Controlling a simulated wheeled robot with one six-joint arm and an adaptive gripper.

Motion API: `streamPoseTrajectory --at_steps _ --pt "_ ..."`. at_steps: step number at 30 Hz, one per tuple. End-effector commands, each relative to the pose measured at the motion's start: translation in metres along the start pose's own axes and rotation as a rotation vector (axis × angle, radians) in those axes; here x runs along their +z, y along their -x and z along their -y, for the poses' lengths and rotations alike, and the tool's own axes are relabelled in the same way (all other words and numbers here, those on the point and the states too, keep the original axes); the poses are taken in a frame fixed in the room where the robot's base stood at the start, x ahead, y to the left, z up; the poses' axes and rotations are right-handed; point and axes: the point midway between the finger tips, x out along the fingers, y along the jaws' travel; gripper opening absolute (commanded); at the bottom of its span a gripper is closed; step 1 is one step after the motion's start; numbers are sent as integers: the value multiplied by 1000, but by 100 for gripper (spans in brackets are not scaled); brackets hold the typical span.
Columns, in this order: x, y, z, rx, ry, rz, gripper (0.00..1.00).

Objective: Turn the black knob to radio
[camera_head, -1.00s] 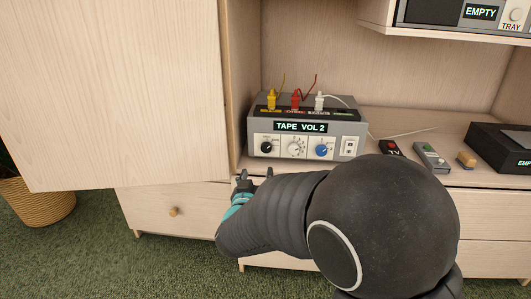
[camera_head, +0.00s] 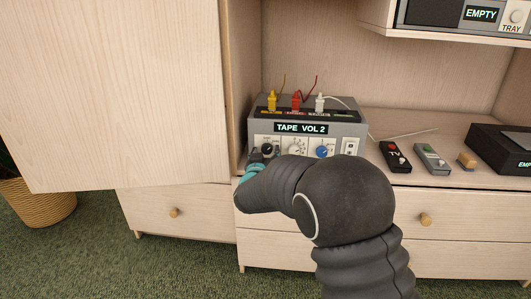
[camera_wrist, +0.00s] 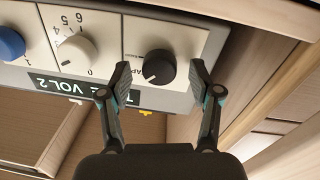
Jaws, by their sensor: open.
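The grey device (camera_head: 350,130) stands on the cabinet shelf, and its display (camera_head: 301,128) reads "TAPE VOL 2". The black knob (camera_head: 267,149) is at the left of its front panel. In the wrist view the black knob (camera_wrist: 159,67) is on the right of the panel, which appears upside down. My gripper (camera_wrist: 158,82) is open, its two fingers on either side of the knob in that view; I cannot tell whether they touch it. In the head view my gripper (camera_head: 257,157) is in front of the knob's lower part.
A white knob (camera_wrist: 76,53) and a blue knob (camera_wrist: 9,44) sit beside the black one. Yellow (camera_head: 272,101), red (camera_head: 296,101) and white (camera_head: 319,103) plugs stand on top. Remotes (camera_head: 395,157) lie at right. A cabinet wall (camera_wrist: 245,80) is close beside the device.

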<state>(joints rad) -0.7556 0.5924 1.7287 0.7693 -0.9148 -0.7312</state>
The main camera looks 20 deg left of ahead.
Motion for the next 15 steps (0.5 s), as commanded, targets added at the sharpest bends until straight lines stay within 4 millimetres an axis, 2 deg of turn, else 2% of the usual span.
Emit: streamPoseTrajectory --at_steps 9,11,15 --pt "0 -3 0 -1 0 1 63" --pt "0 -2 0 -1 0 1 51" --pt "0 -2 0 -1 0 0 16"
